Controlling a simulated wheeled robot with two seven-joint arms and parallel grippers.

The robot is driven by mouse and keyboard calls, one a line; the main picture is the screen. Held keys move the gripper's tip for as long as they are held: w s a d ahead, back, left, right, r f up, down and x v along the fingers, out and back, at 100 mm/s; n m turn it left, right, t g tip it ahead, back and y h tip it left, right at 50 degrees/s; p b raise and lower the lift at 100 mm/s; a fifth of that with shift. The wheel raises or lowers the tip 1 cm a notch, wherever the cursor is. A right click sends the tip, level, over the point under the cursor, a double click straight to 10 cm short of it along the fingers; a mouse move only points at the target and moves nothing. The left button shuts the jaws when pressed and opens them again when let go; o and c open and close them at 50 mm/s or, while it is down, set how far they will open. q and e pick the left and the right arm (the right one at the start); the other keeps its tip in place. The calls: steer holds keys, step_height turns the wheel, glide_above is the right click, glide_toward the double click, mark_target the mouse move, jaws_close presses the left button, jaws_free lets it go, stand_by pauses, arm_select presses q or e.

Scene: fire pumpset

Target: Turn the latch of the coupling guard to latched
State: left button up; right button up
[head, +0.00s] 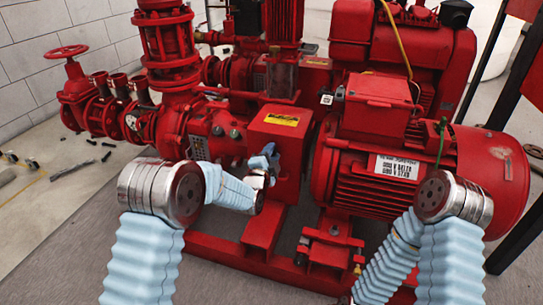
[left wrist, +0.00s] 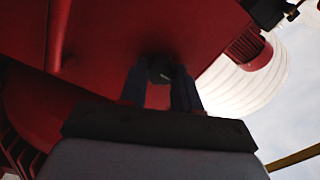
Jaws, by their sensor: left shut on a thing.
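The coupling guard (head: 277,137) is a red box with a yellow label, between the pump and the motor in the head view. In the left wrist view its red face (left wrist: 135,30) fills the upper middle. My left gripper (head: 268,158) is at the front of the guard. In the left wrist view its two dark fingers (left wrist: 160,88) are shut on a small dark knob, the latch (left wrist: 160,69), against the red face. The fingers and my wrist hide most of the latch, and its turn angle cannot be told. My right gripper is out of view.
The red motor (head: 365,165) stands right of the guard, and the pump casing (head: 205,130) with pipework stands left, both close to my left wrist. The red base frame (head: 265,255) runs below. Small loose parts (head: 88,161) lie on the floor at left.

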arm_select(q)
steer(key=o, duration=1.1)
steer(key=shift+c, duration=0.2)
steer(key=v, duration=1.4)
steer(key=shift+p, duration=0.4)
